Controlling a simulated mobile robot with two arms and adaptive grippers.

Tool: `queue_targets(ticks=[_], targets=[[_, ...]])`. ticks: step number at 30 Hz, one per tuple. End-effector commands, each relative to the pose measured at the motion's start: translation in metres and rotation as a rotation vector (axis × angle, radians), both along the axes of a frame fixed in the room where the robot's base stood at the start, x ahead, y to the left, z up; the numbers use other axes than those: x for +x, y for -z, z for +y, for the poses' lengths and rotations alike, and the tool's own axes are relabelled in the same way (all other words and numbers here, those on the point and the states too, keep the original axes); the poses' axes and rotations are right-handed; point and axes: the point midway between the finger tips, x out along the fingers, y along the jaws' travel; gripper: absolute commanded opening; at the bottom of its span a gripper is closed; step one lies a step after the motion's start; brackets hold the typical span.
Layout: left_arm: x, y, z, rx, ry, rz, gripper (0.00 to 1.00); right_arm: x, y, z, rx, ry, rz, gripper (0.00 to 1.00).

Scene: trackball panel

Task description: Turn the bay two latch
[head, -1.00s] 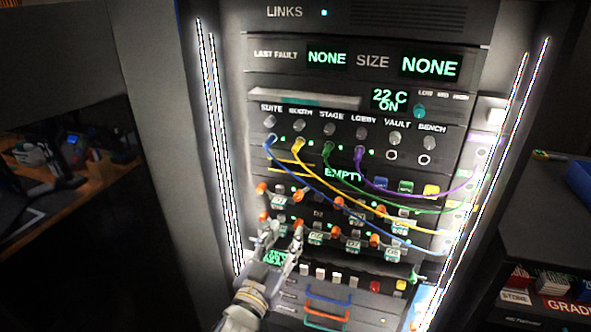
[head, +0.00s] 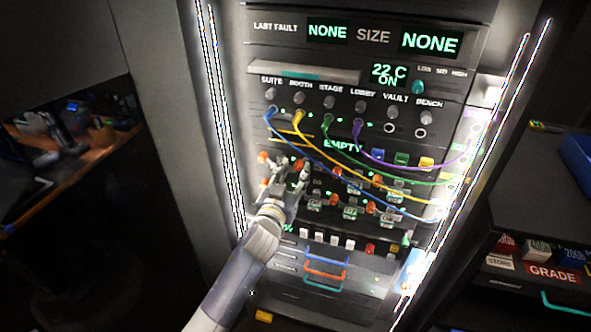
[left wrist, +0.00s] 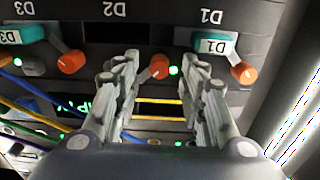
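The bay two latch is an orange knob (left wrist: 158,66) under the upside-down D2 label in the left wrist view, beside a dark slot. It shows between my left gripper's fingertips (left wrist: 160,75). The fingers are apart, one on each side; I cannot tell whether they touch the knob. A pale lever part seems to point down-left from it. In the head view the left gripper (head: 291,176) is at the upper row of bays, partly hiding it. My right gripper is not in view.
The D1 latch (left wrist: 245,72) and D3 latch (left wrist: 71,62) flank it, with teal-tagged modules. A blue cable (head: 315,165) and a yellow cable (head: 340,172) sag across the panel near the gripper. Blue and orange handles (head: 326,262) are lower down.

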Motion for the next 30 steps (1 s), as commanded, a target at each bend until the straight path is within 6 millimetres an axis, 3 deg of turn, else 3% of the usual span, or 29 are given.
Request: queue_targets(ticks=[6,15,20,30], targets=[[0.0122,0.0001,-0.0047,0.000,0.001,0.001,0.39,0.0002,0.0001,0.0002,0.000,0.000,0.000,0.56],[0.0132,-0.0001,-0.0050,0.000,0.001,0.000,0.39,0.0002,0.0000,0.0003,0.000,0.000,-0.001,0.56],[0.0131,0.0000,-0.0050,0.000,0.001,0.000,0.02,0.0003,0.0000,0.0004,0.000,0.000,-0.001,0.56],[0.0130,0.0003,-0.0049,0.015,0.001,-0.004,0.00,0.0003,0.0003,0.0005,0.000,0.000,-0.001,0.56]])
